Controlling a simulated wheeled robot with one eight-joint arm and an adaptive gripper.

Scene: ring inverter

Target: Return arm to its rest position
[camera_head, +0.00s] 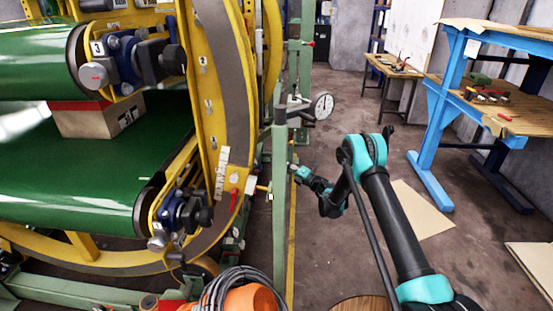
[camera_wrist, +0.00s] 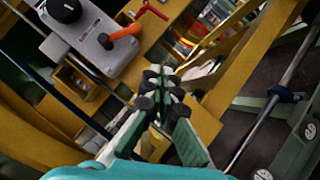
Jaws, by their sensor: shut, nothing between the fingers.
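My black and teal arm (camera_head: 395,220) reaches from the lower right into the middle of the head view. It bends at a teal elbow joint, and its far part points left. My gripper (camera_head: 293,168) is small there, beside the right edge of a green upright post. I cannot tell whether it touches the post. In the wrist view my gripper (camera_wrist: 165,92) is shut, with its dark fingertip pads together and nothing between them. Beyond it is a grey box (camera_wrist: 95,40) with a black knob and an orange lever (camera_wrist: 124,31). A red handle (camera_wrist: 150,9) is above.
The green post (camera_head: 280,200) and a dial gauge (camera_head: 322,106) stand close to my arm. The yellow ring frame (camera_head: 225,90) and green conveyor belts (camera_head: 75,185) fill the left. A blue workbench (camera_head: 432,130) stands right. The floor between is mostly clear, with cardboard sheets (camera_head: 420,210) lying there.

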